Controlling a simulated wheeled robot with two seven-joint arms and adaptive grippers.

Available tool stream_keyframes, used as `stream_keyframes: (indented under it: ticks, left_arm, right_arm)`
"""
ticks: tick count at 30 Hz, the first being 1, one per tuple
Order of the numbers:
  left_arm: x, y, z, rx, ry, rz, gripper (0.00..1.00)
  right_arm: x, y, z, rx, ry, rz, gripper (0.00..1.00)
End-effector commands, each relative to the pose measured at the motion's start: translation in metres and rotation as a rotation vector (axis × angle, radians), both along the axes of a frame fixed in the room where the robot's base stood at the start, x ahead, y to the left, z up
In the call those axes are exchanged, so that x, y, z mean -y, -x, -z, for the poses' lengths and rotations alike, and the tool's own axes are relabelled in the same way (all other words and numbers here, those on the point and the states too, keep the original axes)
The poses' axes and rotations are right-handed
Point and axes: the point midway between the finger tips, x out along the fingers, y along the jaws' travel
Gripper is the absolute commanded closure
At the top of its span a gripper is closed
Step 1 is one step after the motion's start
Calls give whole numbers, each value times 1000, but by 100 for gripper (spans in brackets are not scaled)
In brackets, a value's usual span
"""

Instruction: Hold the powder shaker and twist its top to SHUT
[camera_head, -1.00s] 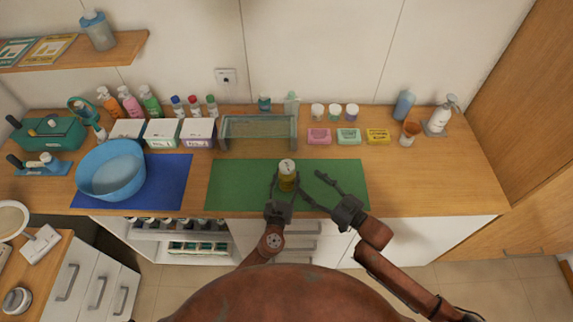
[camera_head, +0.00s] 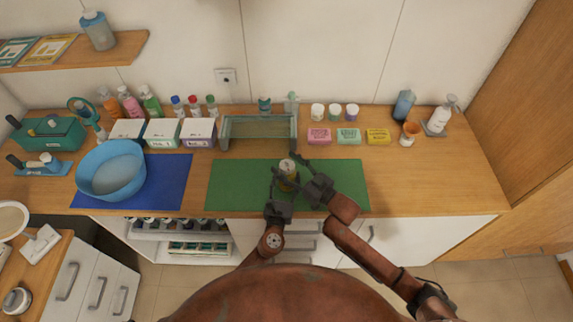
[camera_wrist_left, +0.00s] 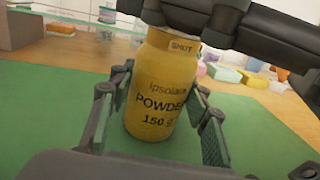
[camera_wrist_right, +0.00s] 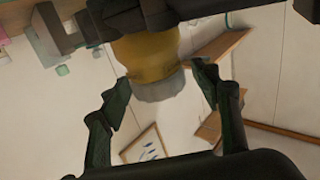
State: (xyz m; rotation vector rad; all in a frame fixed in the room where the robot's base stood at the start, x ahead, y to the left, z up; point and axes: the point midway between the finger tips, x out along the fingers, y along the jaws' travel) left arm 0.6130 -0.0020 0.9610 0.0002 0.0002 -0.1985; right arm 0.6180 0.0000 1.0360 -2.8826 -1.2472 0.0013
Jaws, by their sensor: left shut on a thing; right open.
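The powder shaker (camera_head: 287,166) is a yellow bottle with a pale top, upright on the green mat (camera_head: 230,185). In the left wrist view, the shaker (camera_wrist_left: 155,95) reads "POWDER 150 g", with "SHUT" marked on its collar. My left gripper (camera_head: 284,182) is shut around its body, a finger on each side (camera_wrist_left: 158,105). My right gripper (camera_head: 288,170) is open at the height of the shaker's top. In the right wrist view its fingers (camera_wrist_right: 155,95) stand apart on either side of the pale cap (camera_wrist_right: 160,88), with visible gaps. The right gripper hides part of the shaker's upper end.
A clear rack (camera_head: 258,119) stands behind the mat. A blue bowl (camera_head: 111,170) sits on a blue mat to the left. Several soap bars, jars and bottles line the back. The wooden counter right of the mat (camera_head: 430,180) is clear.

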Motion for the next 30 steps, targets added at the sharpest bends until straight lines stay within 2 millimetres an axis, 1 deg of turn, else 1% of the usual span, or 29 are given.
stream_keyframes:
  ticks: [4, 23, 30]
  left_arm:
    - [0, 0, 0, -1, 0, 0, 81]
    - [0, 0, 0, -1, 0, 0, 81]
    - [0, 0, 0, -1, 0, 0, 81]
  right_arm:
    - [0, 0, 0, 0, 0, 0, 43]
    - [1, 0, 0, 0, 0, 0, 86]
    - [-2, 1, 0, -2, -8, 41, 86]
